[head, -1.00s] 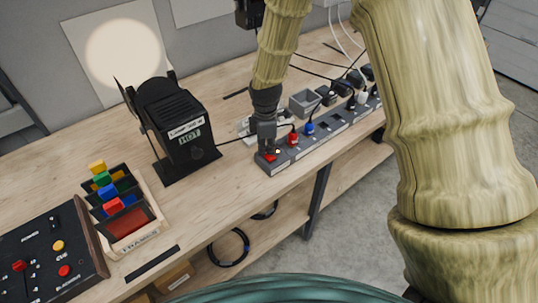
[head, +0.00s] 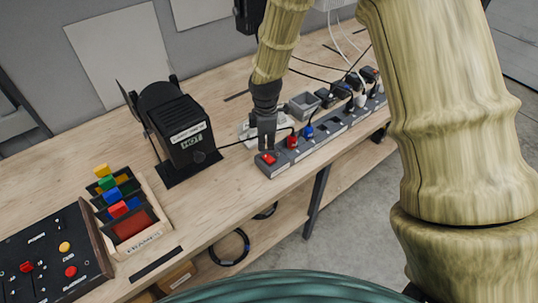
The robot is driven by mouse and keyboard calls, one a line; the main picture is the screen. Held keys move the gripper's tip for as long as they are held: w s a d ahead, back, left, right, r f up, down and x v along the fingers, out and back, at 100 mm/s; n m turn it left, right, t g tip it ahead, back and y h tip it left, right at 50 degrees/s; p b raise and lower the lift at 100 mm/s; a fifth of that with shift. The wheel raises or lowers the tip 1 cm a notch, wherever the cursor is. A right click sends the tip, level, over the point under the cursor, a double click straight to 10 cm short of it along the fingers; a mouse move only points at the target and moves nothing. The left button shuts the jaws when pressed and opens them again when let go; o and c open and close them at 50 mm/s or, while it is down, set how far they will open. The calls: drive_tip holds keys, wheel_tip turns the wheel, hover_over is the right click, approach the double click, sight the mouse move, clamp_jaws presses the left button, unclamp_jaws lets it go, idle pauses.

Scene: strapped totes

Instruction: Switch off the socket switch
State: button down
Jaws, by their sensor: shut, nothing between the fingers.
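A long dark grey socket strip (head: 327,131) lies along the front right of the bench. The red switch (head: 269,158) sits at its near left end. A second red piece (head: 292,141) and a blue plug (head: 308,131) are further along it. My gripper (head: 266,147) points down just above and behind the near red switch, fingers together and empty. Whether the fingertips touch the strip I cannot tell. The black lamp (head: 182,130) marked HOT stands to the left, and no light spot shows on the pale sheet (head: 122,47) behind it.
A wooden rack (head: 137,239) with coloured frames stands left of centre. A control box (head: 52,255) with red and yellow buttons is at the lower left. Plugs and loose cables (head: 340,78) crowd the strip's far end.

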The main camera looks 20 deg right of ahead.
sight(267, 156)
drive_tip(key=shift+r+p, duration=1.1)
drive_tip(key=shift+r, duration=0.65)
